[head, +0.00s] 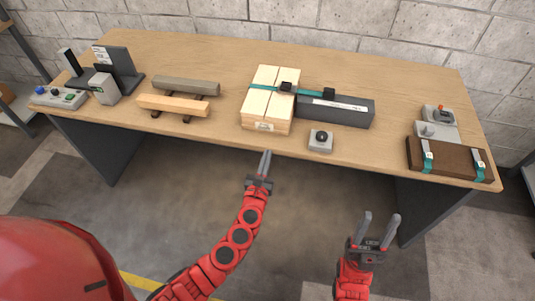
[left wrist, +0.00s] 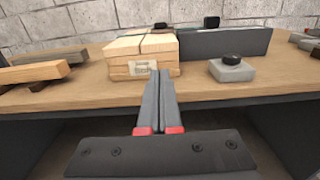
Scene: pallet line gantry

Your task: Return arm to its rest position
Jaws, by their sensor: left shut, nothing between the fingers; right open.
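My left gripper (head: 265,163) is shut and empty, its fingers together, just in front of the table's front edge and below the strapped wood stack. It also shows shut in the left wrist view (left wrist: 158,78), pointing toward the stack. My right gripper (head: 380,219) is open and empty, in front of the table and lower right of the left one. My left arm reaches out in a bend from the lower left. My right forearm comes up from the bottom edge.
On the table (head: 200,133) stand the pale wood stack (head: 267,105) with a teal strap, a dark grey block (head: 340,110), a grey button box (head: 320,140), two beams (head: 175,104), a brown strapped block (head: 447,158) and a control box (head: 58,98). The floor before the table is clear.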

